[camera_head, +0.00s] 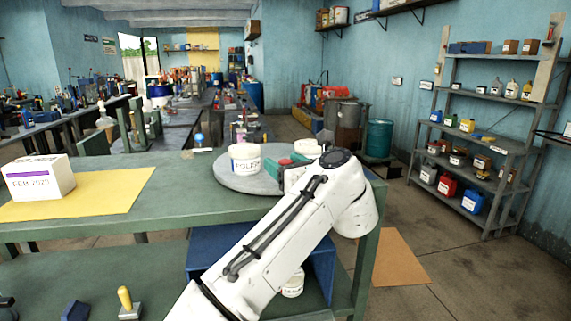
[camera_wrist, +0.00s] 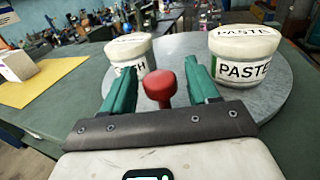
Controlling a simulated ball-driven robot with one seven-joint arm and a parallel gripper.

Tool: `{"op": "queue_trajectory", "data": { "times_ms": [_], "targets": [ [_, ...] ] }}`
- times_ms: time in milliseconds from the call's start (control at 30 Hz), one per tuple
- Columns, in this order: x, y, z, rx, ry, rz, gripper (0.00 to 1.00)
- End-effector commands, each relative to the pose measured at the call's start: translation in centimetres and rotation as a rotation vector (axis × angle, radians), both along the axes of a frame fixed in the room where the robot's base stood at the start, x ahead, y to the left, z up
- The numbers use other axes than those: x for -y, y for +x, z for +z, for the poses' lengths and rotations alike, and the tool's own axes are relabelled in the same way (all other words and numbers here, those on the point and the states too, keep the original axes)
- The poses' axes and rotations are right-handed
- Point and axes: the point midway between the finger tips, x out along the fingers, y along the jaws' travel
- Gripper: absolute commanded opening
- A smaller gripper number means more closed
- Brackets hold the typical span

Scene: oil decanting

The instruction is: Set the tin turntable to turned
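The tin turntable is a round grey disc (camera_head: 232,180) on the green bench; it also fills the middle of the wrist view (camera_wrist: 178,45). A white tub marked POLISH (camera_head: 245,158) stands on its left part and shows partly behind my left finger in the wrist view (camera_wrist: 130,50). A white tub marked PASTE (camera_wrist: 243,58) stands on its right part. A red knob (camera_wrist: 160,82) rises between the green fingers of my gripper (camera_wrist: 161,68), with a gap on both sides. My gripper is open; in the head view (camera_head: 290,170) my arm hides part of the disc.
A white labelled box (camera_head: 38,178) stands on a yellow sheet (camera_head: 105,190) at the bench's left.

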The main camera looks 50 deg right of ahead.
Motion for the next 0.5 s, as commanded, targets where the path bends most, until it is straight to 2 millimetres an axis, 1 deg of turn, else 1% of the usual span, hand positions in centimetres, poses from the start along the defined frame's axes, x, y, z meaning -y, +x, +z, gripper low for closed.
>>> {"op": "queue_trajectory", "data": {
  "times_ms": [33, 67, 500],
  "targets": [
    [0.00, -0.01, 0.01, 0.000, 0.000, 0.000, 0.56],
    [-0.01, -0.01, 0.01, 0.000, 0.000, 0.000, 0.53],
    [-0.03, -0.02, 0.03, 0.000, 0.000, 0.000, 0.11]
  ]
}}
